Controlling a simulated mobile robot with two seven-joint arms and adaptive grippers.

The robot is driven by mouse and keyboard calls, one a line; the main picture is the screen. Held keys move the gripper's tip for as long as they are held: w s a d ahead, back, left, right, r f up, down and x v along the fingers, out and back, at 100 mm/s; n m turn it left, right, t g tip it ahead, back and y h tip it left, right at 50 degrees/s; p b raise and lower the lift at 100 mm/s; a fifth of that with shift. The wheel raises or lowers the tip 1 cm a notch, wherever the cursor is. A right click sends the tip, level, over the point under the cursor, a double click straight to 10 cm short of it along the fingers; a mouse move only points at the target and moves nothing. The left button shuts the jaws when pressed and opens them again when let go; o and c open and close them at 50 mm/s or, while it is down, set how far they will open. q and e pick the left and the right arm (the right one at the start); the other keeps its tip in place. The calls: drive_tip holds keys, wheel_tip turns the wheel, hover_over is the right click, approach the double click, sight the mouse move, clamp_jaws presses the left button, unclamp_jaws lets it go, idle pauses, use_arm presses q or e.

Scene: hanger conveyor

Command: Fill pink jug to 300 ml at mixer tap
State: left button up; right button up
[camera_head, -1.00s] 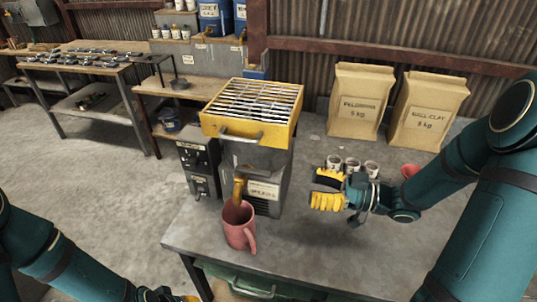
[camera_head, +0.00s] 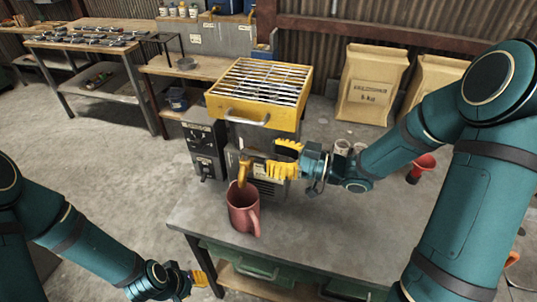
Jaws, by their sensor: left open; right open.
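The pink jug (camera_head: 243,208) stands upright on the grey table, right under the yellow spout (camera_head: 243,172) of the mixer (camera_head: 264,140). Its handle points to the right and front. Its inside and any fill level are too small to read. My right gripper (camera_head: 276,160) is open, with yellow fingers beside the mixer's front, just right of the spout and above the jug. I cannot tell whether it touches the mixer. My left gripper (camera_head: 200,279) is open and empty, low in front of the table's left side, apart from the jug.
The mixer has a yellow grated top (camera_head: 262,82) and a dark control box (camera_head: 203,150) on its left. Paper sacks (camera_head: 371,86) stand at the back right. A red funnel-like item (camera_head: 421,167) and small cans (camera_head: 342,147) are partly behind my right arm. The table's front right is clear.

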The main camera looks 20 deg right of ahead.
drive_tip(key=shift+x, duration=0.85)
drive_tip(key=shift+o, duration=0.2)
clamp_jaws()
